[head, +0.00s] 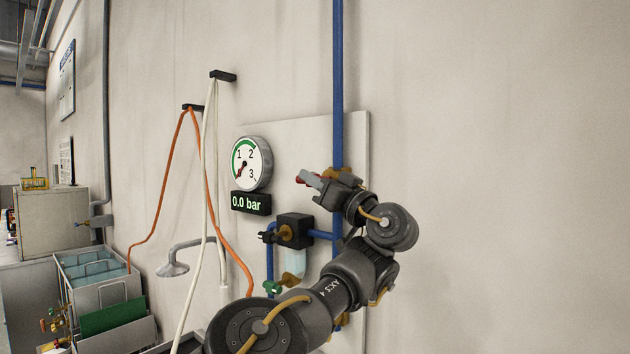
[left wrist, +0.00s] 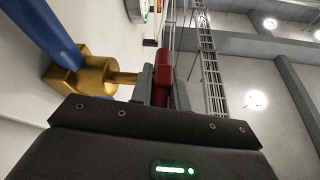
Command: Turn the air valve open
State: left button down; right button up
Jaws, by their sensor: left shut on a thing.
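The air valve is a brass body (left wrist: 68,78) on a blue pipe (head: 338,90), with a red lever handle (left wrist: 161,78). In the head view only a small red end of the handle (head: 300,180) shows; my gripper hides most of the valve. My left gripper (head: 314,181) is shut on the red handle. In the left wrist view a grey finger lies against the handle. A round gauge (head: 251,164) has its needle at the low end, and the display below it (head: 251,203) reads 0.0 bar. My right gripper is not in view.
A regulator block (head: 294,231) with a clear bowl sits on the panel (head: 290,130) below the valve, close to my left arm. Orange (head: 168,182) and white (head: 203,150) hoses hang from wall hooks at left. A metal bin (head: 98,285) stands lower left. The right wall is bare.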

pick_arm(q)
jog(key=shift+r+h, duration=0.1)
jog(key=shift+h, duration=0.2)
jog(key=shift+g+h, duration=0.4)
jog(key=shift+g, duration=0.1)
jog(key=shift+r+g+h+p, duration=0.2)
jog(key=shift+g+h+p, duration=0.3)
jog(key=shift+g+p, duration=0.25)
jog(key=g+h+p, duration=0.3)
jog(key=h+p, duration=0.1)
jog(key=p, duration=0.3)
jog(key=n+g+h+p, duration=0.1)
jog(key=g+h+p, duration=0.3)
jog(key=p, duration=0.3)
jog(key=shift+w+a+r+h, duration=0.1)
jog(key=shift+w+a+h, duration=0.05)
jog(key=shift+h, duration=0.35)
jog(key=shift+g+h+p, duration=0.45)
jog(key=shift+h+p, duration=0.25)
jog(key=shift+p, duration=0.5)
jog(key=shift+f+g+h+p, duration=0.3)
jog(key=shift+h+p, duration=0.1)
jog(key=shift+p, duration=0.1)
jog(key=c, duration=1.3)
grip_release()
jog(key=shift+c, duration=0.2)
